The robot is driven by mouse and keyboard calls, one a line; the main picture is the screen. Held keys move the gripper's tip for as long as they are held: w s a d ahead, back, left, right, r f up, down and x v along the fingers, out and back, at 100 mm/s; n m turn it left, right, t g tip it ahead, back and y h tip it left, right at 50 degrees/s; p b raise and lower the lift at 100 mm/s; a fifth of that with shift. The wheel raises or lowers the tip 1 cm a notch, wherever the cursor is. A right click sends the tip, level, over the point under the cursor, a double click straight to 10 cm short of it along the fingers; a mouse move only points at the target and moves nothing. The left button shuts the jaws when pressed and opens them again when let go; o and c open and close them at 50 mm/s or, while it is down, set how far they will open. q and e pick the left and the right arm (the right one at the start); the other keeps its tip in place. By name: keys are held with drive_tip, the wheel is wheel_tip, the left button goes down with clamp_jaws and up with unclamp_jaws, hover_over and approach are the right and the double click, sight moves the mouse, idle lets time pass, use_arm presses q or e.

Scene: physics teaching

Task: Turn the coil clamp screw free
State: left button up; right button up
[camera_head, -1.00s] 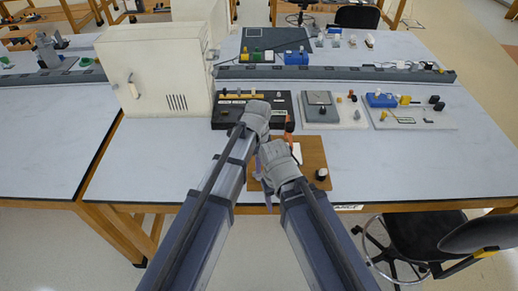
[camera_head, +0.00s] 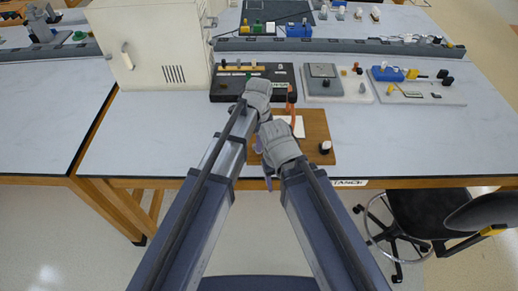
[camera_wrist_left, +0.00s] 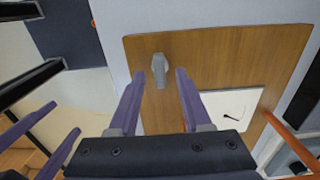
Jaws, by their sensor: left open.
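A wooden board (camera_head: 318,153) lies at the front edge of the middle table, with a white card (camera_head: 299,128) on it. The left wrist view shows the board (camera_wrist_left: 220,60), the card (camera_wrist_left: 235,115) with a meter-like needle mark, and a grey knob (camera_wrist_left: 160,70), probably the clamp screw. My left gripper (camera_wrist_left: 157,80) is open. Its purple fingers stand either side of the knob in the picture; contact is not visible. In the head view my left gripper (camera_head: 258,95) is over the board's back left, fingertips hidden. My right gripper (camera_head: 266,168) is in front, its purple fingers apart.
An orange upright part (camera_head: 291,98) is behind the card. A black terminal box (camera_head: 228,90) and a white cabinet (camera_head: 150,45) are behind left. The tabletop to the right (camera_head: 420,135) is clear.

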use_arm(q)
drive_tip(key=shift+f+b, duration=0.4)
drive_tip(key=shift+f, duration=0.45)
clamp_jaws()
